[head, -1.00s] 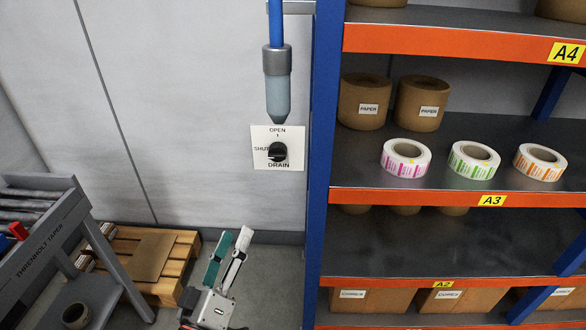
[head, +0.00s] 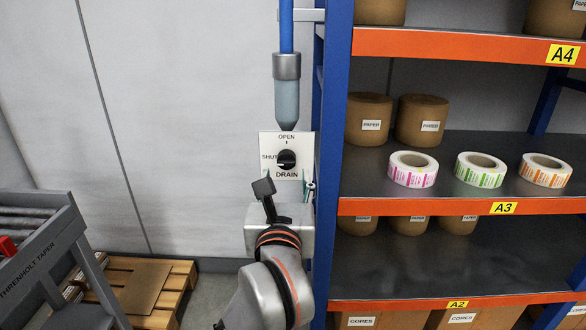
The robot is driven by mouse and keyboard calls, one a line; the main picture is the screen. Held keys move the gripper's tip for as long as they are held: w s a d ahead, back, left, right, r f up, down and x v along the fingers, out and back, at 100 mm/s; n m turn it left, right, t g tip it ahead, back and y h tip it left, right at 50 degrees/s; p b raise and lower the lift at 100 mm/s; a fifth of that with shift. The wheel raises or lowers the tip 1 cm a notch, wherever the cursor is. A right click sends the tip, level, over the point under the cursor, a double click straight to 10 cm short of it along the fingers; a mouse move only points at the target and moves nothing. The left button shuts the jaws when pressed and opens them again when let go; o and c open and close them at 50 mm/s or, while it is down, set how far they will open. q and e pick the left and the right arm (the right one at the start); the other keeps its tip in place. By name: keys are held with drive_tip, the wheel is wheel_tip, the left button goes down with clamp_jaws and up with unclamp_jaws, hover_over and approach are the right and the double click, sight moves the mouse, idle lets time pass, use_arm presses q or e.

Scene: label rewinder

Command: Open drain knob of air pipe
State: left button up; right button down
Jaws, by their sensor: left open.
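The black drain knob (head: 287,159) sits on a white wall plate (head: 305,143) marked OPEN at the top, SHUT at the left and DRAIN below. Its pointer appears to be on the SHUT side, but it is small. The blue air pipe (head: 286,28) comes down to a grey bowl (head: 286,100) just above the plate. My left gripper (head: 288,180) is open, just below the knob and pointing up at the plate. Its fingers are mostly hidden by its own wrist; a teal fingertip shows at the right. I cannot tell whether it touches the plate. My right gripper is not in view.
A blue rack post (head: 333,110) stands close to the right of the plate. The orange-edged shelves (head: 430,207) hold label rolls (head: 481,170) and brown paper rolls. A wooden pallet (head: 165,285) and a grey taper machine (head: 45,245) stand at lower left. The wall left of the plate is clear.

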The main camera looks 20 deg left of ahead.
sight(286, 164)
use_arm(q)
drive_tip(key=x, duration=0.6)
drive_tip(key=shift+w+a+b, duration=0.15)
drive_tip(key=shift+w+b, duration=0.1)
drive_tip(key=shift+b, duration=0.05)
drive_tip(key=c, duration=1.1)
